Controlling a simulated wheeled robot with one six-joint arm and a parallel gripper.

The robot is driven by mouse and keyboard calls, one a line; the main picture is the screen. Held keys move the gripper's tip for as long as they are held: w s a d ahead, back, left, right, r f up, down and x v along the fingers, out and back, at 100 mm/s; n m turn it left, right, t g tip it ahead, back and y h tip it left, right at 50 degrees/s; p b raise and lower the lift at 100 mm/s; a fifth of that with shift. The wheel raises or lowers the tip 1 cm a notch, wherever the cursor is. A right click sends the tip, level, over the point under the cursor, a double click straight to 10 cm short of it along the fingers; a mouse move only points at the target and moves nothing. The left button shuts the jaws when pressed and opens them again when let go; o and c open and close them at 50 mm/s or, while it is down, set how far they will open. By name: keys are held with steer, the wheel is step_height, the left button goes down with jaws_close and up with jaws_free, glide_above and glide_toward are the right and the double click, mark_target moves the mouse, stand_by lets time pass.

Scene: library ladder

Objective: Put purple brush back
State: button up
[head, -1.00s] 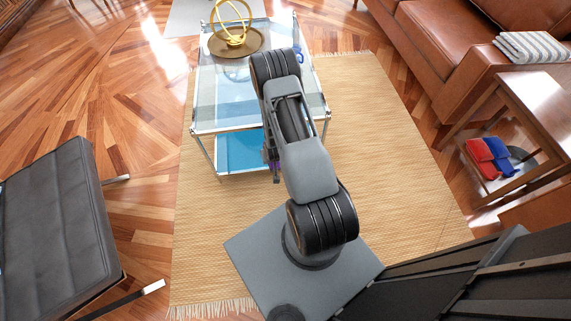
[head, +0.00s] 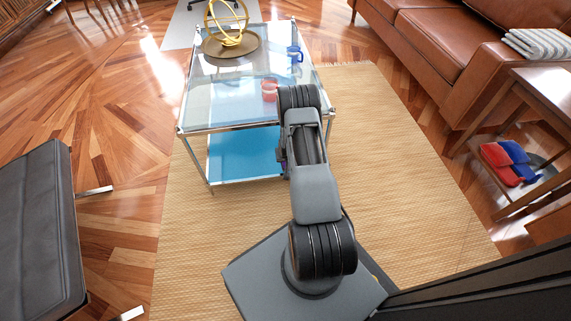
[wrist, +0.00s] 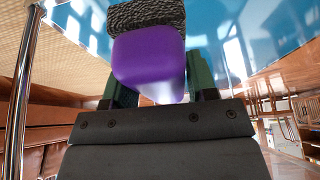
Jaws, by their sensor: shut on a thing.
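The purple brush (wrist: 148,62) fills the upper middle of the wrist view, a purple block with dark grey bristles along its top edge. My gripper (wrist: 160,92) is shut on it, with a finger on each side of the purple block.
A glass table (head: 228,113) with chrome legs has a blue lower shelf (head: 240,152). On top are a gold ring ornament (head: 230,42), a red cup (head: 269,90) and a blue mug (head: 295,54). A dark bench (head: 38,235) stands left, a wooden side table (head: 545,92) right.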

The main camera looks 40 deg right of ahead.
steer(key=x, duration=0.2)
steer(key=b+x, duration=0.1)
steer(key=x, duration=0.1)
steer(key=shift+w+d+f, duration=0.2)
steer(key=shift+w+d, duration=0.1)
steer(key=shift+d, duration=0.2)
steer(key=shift+w+d+f+p, duration=0.1)
steer(key=shift+w+d+p, duration=0.05)
steer(key=shift+w+p, duration=0.2)
steer(key=shift+w+d+f, duration=0.15)
steer(key=shift+w+f, duration=0.1)
steer(key=shift+f, duration=0.25)
steer(key=shift+w+d+f+p, duration=0.1)
steer(key=shift+f+p, duration=0.15)
steer(key=shift+p, duration=0.1)
steer(key=shift+f+b, duration=0.95)
steer(key=shift+f, duration=0.5)
